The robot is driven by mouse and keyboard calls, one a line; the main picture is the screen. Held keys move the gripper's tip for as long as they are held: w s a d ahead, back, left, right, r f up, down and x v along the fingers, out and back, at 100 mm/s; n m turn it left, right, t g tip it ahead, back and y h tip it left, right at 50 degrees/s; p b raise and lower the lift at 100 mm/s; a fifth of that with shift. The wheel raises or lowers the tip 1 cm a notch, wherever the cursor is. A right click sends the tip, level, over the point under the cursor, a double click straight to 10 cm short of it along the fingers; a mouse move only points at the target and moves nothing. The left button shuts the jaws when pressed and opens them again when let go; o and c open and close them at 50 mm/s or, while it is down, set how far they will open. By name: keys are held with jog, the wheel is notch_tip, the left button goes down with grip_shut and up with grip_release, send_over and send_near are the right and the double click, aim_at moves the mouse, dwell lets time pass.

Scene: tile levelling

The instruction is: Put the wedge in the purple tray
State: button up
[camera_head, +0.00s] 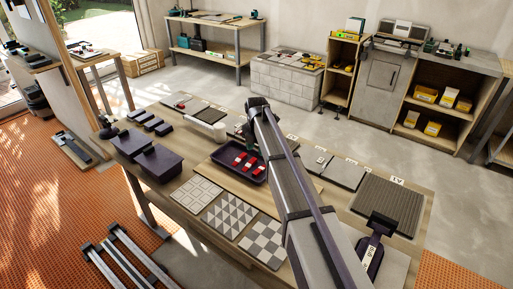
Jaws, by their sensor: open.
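The purple tray (232,172) is on the workbench, left of my arm. Several red pieces with pale marks (246,161) lie in it; they look like wedges, but they are too small to be sure. My gripper (250,142) is at the far end of my arm, over the tray's back right side. It is small, dark and partly hidden by the arm. It is open, and I cannot make out anything between its fingers. A small red item (183,104) lies at the bench's far left; I cannot tell what it is.
Patterned tiles (231,214) lie along the bench's front edge. A dark purple box (158,162) and several small dark blocks (143,115) stand at left. A white cylinder (209,129) lies behind the tray. Grey tiles (345,172) and a ribbed tile (388,205) are at right.

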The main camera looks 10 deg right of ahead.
jog(key=s+d+m, duration=0.2)
jog(key=s+m, duration=2.4)
jog(key=s, duration=0.6)
jog(key=shift+d+r+m, duration=0.15)
jog(key=shift+d+m, duration=0.1)
jog(key=shift+m, duration=0.15)
